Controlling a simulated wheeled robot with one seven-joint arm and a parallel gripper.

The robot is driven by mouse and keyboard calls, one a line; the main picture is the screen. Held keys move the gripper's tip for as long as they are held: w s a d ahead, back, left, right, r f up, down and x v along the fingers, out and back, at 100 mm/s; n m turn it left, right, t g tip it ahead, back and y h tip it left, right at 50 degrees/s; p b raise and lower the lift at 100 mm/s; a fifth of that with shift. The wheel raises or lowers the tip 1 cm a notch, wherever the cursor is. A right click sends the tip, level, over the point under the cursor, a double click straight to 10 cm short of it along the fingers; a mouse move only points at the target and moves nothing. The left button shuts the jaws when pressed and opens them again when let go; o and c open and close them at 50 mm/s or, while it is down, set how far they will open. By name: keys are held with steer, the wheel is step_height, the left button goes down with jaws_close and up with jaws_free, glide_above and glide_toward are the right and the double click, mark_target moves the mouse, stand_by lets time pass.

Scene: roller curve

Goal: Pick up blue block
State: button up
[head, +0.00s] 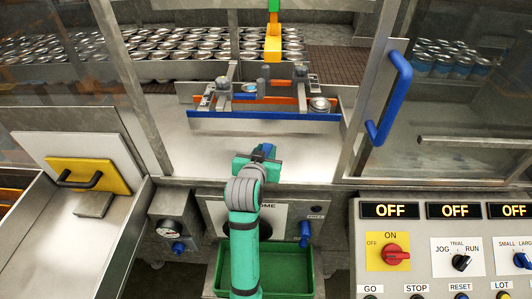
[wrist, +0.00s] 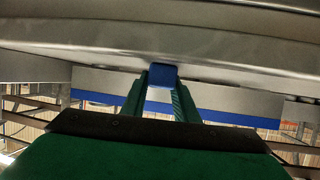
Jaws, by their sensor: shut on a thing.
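My gripper (head: 262,154) reaches over the metal surface in front of the roller curve in the head view. In the wrist view its two green fingers (wrist: 161,82) are shut on a small blue block (wrist: 162,72), which sits between the fingertips. Most of the block's sides are hidden by the fingers. In the head view the block is too small and too covered by the gripper to make out clearly.
A blue-edged rail (head: 262,116) lies just beyond my gripper, with a can (head: 319,104) behind it. A blue door handle (head: 390,98) stands to the right. A green bin (head: 288,270) is below, and a control panel (head: 440,245) is at right.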

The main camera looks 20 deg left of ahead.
mark_target(264, 143)
steer(key=shift+r, duration=0.1)
steer(key=shift+r, duration=0.55)
steer(key=r, duration=0.2)
steer(key=shift+s+a+r, duration=0.15)
steer(key=shift+s+r, duration=0.05)
steer(key=shift+r, duration=0.15)
steer(key=s+a+r, duration=0.6)
steer(key=s+r, duration=0.3)
steer(key=s, duration=0.2)
steer(key=shift+s+a, duration=0.3)
steer(key=shift+s, duration=0.1)
